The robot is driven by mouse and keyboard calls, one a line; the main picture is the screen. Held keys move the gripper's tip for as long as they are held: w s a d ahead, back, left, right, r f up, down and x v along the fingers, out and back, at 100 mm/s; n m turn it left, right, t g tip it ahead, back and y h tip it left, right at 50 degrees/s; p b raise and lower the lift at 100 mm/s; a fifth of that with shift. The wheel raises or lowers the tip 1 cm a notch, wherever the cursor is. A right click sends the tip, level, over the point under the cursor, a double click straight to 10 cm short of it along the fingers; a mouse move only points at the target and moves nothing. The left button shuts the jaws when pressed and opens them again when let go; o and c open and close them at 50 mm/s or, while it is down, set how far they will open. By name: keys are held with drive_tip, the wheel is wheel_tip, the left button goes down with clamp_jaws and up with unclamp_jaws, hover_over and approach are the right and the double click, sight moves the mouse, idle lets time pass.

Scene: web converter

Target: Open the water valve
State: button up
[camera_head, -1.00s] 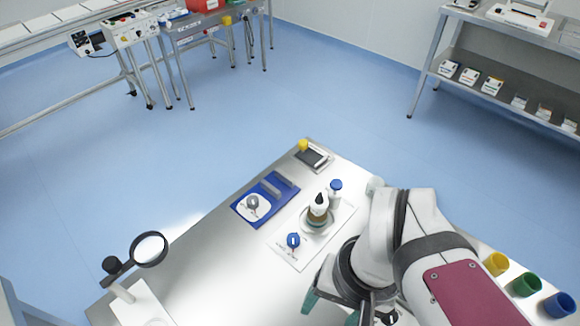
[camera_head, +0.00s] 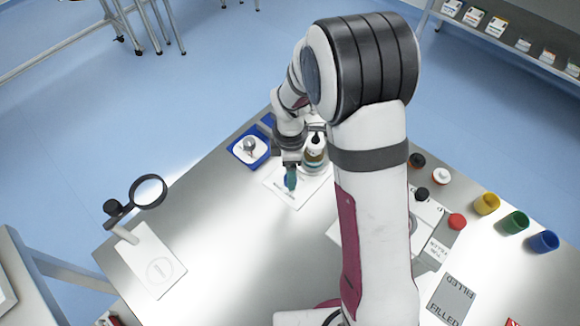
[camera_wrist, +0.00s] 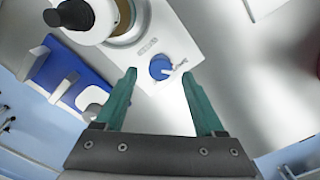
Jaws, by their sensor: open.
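The water valve is a small blue round knob (camera_wrist: 160,67) with a light pointer mark, on a white plate (camera_wrist: 178,38) with printing. In the wrist view the knob lies between the tips of my gripper (camera_wrist: 159,73), whose two green fingers are open with nothing held. I cannot tell whether the fingertips are level with the knob or above it. In the head view my gripper (camera_head: 291,179) points down over the plate and mostly hides the knob.
A brown-and-white bottle (camera_head: 314,152) stands on a round base close beside the knob. A magnifier (camera_head: 149,191) stands at the table's left. Coloured cups (camera_head: 515,222) are at the right.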

drive_tip(key=shift+f, duration=1.5)
clamp_jaws()
